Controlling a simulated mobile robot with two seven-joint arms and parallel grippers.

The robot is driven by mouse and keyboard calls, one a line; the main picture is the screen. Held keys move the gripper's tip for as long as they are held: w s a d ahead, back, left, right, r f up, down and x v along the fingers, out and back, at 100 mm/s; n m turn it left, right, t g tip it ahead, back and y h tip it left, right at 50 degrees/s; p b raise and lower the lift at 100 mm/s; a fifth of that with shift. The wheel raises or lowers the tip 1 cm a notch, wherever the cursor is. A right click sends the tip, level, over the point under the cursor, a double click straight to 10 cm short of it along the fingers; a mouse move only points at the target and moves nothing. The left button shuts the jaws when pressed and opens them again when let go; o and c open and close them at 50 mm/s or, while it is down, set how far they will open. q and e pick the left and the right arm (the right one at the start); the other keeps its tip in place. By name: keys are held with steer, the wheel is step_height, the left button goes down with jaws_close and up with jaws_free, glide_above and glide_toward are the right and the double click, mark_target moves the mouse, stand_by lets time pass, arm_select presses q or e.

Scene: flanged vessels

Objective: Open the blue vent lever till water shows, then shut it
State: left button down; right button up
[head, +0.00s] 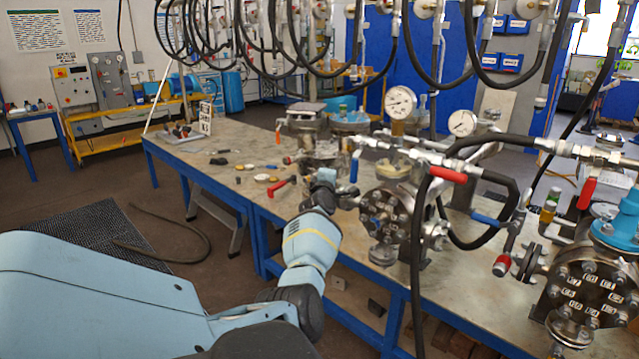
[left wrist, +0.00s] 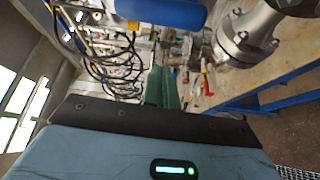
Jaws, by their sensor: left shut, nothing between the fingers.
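A blue lever (head: 354,167) hangs upright on the pipework at the left of the middle flanged vessel (head: 385,213). A second blue handle (head: 487,219) lies on the right side of that vessel; I cannot tell from the markings which is the vent. My left gripper (left wrist: 165,87) is shut and empty, its greenish fingers together. In the head view it is just left of the upright lever, its fingertips largely hidden by the wrist. A large blue handle (left wrist: 160,12) crosses the top of the left wrist view, close to the camera. No water is visible. My right gripper is out of view.
Red handles sit at the left (head: 278,187), on the upper pipe (head: 447,174) and at the right (head: 587,193). Gauges (head: 400,102) rise above the vessel. Black hoses hang over the bench.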

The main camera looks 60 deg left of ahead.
arm_select(q)
steer(key=p+v, duration=0.2)
steer(key=v, duration=0.7)
steer(key=shift+w+r, duration=0.15)
steer(key=shift+r, duration=0.35)
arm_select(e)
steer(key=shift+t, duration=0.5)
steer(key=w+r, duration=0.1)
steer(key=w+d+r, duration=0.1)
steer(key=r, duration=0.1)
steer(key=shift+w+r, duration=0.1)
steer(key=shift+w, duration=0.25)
arm_select(q)
steer(key=shift+d, duration=0.1)
